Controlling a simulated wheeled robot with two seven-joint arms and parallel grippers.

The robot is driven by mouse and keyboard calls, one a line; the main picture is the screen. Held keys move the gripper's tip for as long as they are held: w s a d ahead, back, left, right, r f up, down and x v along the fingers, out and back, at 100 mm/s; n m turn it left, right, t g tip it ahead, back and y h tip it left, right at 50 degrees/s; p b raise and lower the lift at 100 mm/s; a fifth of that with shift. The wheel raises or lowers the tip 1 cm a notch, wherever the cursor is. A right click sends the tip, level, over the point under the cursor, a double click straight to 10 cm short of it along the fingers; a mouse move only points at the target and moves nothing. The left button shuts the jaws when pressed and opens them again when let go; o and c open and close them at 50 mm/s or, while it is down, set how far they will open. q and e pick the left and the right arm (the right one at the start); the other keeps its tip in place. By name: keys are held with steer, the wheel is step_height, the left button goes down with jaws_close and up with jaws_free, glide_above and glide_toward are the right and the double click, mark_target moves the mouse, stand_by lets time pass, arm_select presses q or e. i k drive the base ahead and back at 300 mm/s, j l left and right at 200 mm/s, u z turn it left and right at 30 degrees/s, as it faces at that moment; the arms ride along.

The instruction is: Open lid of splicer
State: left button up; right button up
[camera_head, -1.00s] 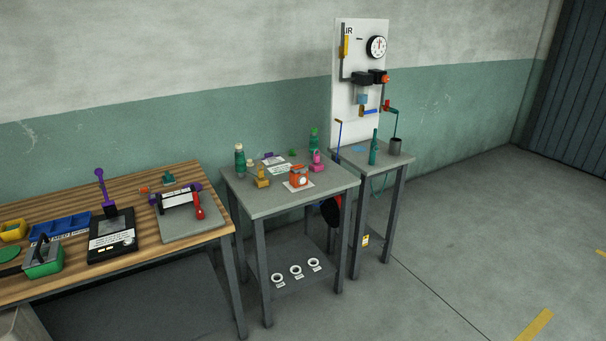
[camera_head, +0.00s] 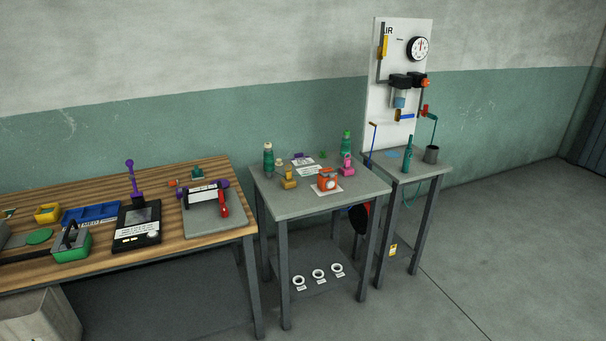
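No part is clearly labelled as a splicer, and I cannot tell for sure which device it is. A teal upright hand tool (camera_head: 408,152) with a hose stands on the small right table (camera_head: 438,165). An orange device (camera_head: 327,180) sits on a white sheet on the middle grey table (camera_head: 281,211). A black device (camera_head: 138,225) with a purple lever (camera_head: 131,174) is on the wooden bench (camera_head: 108,185) at the left. Whether any lid is open or shut is too small to tell. Neither of my grippers is in view.
A white air panel (camera_head: 378,130) with a gauge (camera_head: 417,49) stands behind the right table. A grey plate (camera_head: 208,226) with a red handle lies on the bench. The floor (camera_head: 510,240) at right is clear.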

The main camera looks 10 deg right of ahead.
mark_target(331, 174)
steer(key=i+l+u, duration=0.1)
steer(key=l, duration=0.3)
steer(key=i+l+u, duration=0.1)
steer(key=i+l, duration=0.15)
steer(key=l, duration=0.2)
steer(key=i+l+u, duration=0.15)
steer(key=l, duration=0.3)
steer(key=i+l+u, duration=0.1)
steer(key=l, duration=0.35)
steer(key=i+l+u, duration=0.1)
steer(key=l, duration=0.35)
